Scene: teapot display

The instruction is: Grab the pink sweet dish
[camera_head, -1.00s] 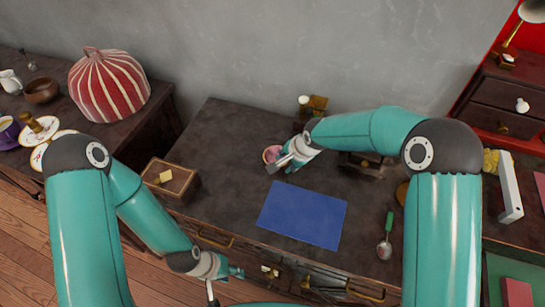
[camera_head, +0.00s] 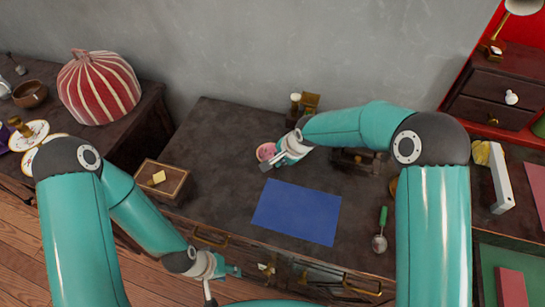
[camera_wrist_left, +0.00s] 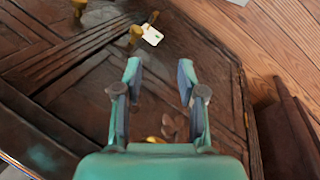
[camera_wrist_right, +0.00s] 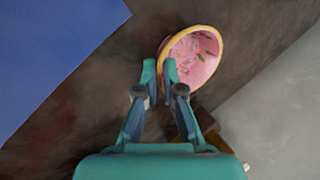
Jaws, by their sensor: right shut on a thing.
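The pink sweet dish (camera_head: 265,151) is a small round bowl with a yellowish rim, on or just above the dark table behind the blue mat. In the right wrist view the dish (camera_wrist_right: 198,55) shows its pink patterned inside and looks tilted. My right gripper (camera_head: 274,160) is shut on the dish's rim; its fingertips (camera_wrist_right: 160,70) meet at the near edge in the right wrist view. My left gripper (camera_head: 238,271) is low in front of the table, away from the dish. In the left wrist view its fingers (camera_wrist_left: 160,72) stand apart with nothing between them.
A blue mat (camera_head: 297,211) lies on the dark table (camera_head: 220,145). A wooden box (camera_head: 181,182) stands at the left and a green-handled spoon (camera_head: 381,230) lies at the right. A striped red cover (camera_head: 98,88) sits on the left table. Drawers (camera_wrist_left: 75,75) face my left gripper.

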